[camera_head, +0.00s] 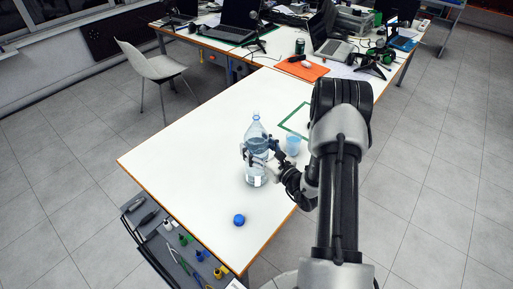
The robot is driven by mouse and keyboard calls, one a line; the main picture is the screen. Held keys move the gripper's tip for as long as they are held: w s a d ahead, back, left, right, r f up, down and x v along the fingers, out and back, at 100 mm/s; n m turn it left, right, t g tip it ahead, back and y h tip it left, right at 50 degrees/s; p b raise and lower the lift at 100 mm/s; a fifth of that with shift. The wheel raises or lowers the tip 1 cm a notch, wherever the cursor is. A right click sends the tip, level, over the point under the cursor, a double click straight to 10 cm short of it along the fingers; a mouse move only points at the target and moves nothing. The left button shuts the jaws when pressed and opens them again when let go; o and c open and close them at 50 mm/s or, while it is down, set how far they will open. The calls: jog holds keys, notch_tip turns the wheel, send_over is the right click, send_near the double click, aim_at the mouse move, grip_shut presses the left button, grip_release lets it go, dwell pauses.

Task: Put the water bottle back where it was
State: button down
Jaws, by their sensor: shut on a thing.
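A clear water bottle (257,176) stands upright at the middle of the white table, and I cannot tell whether its base touches the surface. My gripper (257,157) is shut around the bottle's middle, reaching in from the right. A clear cup with bluish contents (293,145) stands just right of the bottle, partly behind my gripper. A green square outline (291,118) is marked on the table behind the cup, its right part hidden by my arm. A blue cap (239,220) lies on the table nearer the front.
The white table (190,160) is bare to the left of the bottle. A tool tray (163,250) hangs at the front left edge. Laptops, a can (300,46) and an orange folder (303,69) crowd the far desks. A white chair (155,68) stands at the left.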

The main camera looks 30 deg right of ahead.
jog(key=shift+r, duration=0.25)
jog(key=shift+f, duration=0.1)
jog(key=shift+f, duration=0.15)
jog(key=shift+c, duration=1.6)
grip_release()
